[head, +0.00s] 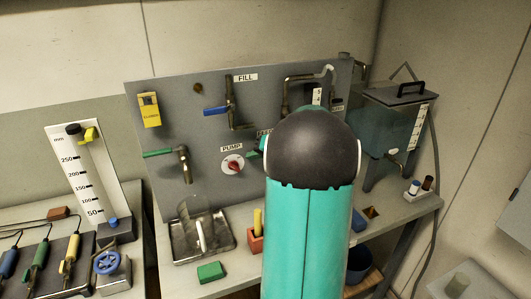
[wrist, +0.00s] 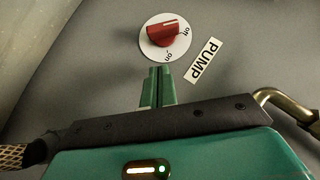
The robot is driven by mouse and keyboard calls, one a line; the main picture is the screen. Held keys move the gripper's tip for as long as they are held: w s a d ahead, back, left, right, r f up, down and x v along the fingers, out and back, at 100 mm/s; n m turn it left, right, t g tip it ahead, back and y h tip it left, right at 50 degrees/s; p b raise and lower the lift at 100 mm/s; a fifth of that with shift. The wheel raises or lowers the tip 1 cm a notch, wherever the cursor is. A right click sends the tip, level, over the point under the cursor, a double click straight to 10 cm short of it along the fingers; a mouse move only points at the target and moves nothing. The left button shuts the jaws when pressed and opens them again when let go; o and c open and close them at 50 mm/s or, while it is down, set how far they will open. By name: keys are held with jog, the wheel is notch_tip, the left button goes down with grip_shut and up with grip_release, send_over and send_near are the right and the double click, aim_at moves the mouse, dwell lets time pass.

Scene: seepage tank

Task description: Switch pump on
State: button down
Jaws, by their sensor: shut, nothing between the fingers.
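The red pump knob (wrist: 163,35) sits on a round white dial (wrist: 148,50) on the grey panel in the wrist view, with "off" at the dial's right and "on" at its lower edge. I cannot tell exactly which mark the knob points to. The PUMP label (wrist: 203,61) is beside it. In the head view the knob (head: 232,164) is left of my arm, under its label (head: 231,149). My gripper (wrist: 160,72) has its green fingers together and empty, just below the dial in the wrist view. I cannot tell whether they touch it. My arm hides part of the panel.
A blue-handled FILL valve (head: 217,111) and a green-handled tap (head: 165,153) are on the panel. A brass pipe (wrist: 280,100) is close to my gripper's right in the wrist view. A metal basin (head: 200,238) and green block (head: 211,271) are below; a tank (head: 388,125) is right.

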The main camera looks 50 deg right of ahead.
aim_at(238, 166)
jog(key=shift+w+a+f, duration=0.35)
jog(key=shift+a+f, duration=0.3)
jog(key=shift+f, duration=0.05)
jog(key=shift+w+a+f, duration=0.3)
jog(key=shift+a+f, duration=0.3)
jog(key=shift+f, duration=0.05)
